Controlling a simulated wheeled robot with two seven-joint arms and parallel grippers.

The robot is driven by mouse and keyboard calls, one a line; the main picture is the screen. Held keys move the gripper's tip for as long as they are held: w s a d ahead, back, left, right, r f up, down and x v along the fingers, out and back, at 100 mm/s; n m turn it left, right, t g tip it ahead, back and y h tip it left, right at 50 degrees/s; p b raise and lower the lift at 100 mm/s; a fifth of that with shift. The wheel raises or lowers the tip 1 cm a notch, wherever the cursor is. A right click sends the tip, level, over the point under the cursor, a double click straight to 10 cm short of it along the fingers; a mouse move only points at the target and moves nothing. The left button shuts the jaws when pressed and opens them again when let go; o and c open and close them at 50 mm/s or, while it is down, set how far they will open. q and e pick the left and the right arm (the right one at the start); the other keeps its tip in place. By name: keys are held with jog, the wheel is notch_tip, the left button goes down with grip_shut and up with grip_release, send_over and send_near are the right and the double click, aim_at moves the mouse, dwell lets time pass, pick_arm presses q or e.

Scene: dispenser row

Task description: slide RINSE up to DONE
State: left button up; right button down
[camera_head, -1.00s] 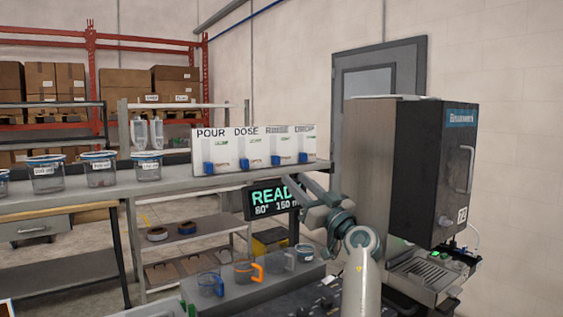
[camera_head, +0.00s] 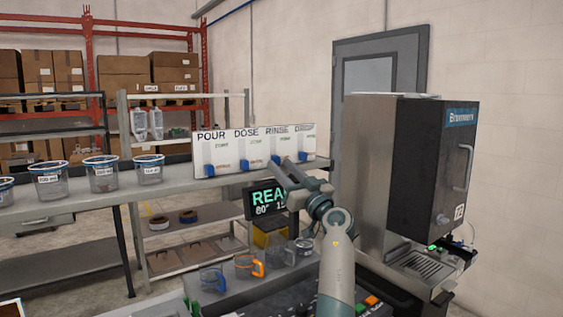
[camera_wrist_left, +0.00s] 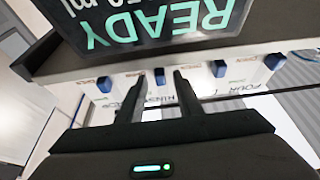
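A white panel (camera_head: 228,149) on the long counter carries four labelled lanes, POUR, DOSE, RINSE and one at the right that my gripper partly covers. Each lane has a blue slider low down. The RINSE slider (camera_head: 275,160) sits at the lower end of its lane; in the left wrist view it is the blue block (camera_wrist_left: 159,76). My left gripper (camera_head: 283,168) is in front of the panel's lower edge. In the left wrist view its fingers (camera_wrist_left: 159,88) are apart, with the RINSE slider showing between the tips; contact cannot be told. My right gripper is out of view.
A dark READY display (camera_head: 268,199) hangs just below the panel, close to my left gripper. Clear tubs (camera_head: 102,174) stand on the counter to the left. Mugs (camera_head: 249,267) stand on a lower surface. A big machine (camera_head: 420,170) stands at the right.

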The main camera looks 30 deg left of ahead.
pick_arm(q)
jog(key=shift+w+a+r, duration=0.15)
jog(key=shift+a, duration=0.35)
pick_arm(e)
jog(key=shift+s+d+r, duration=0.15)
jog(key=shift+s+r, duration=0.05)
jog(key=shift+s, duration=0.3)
pick_arm(q)
jog(key=shift+c, duration=0.6)
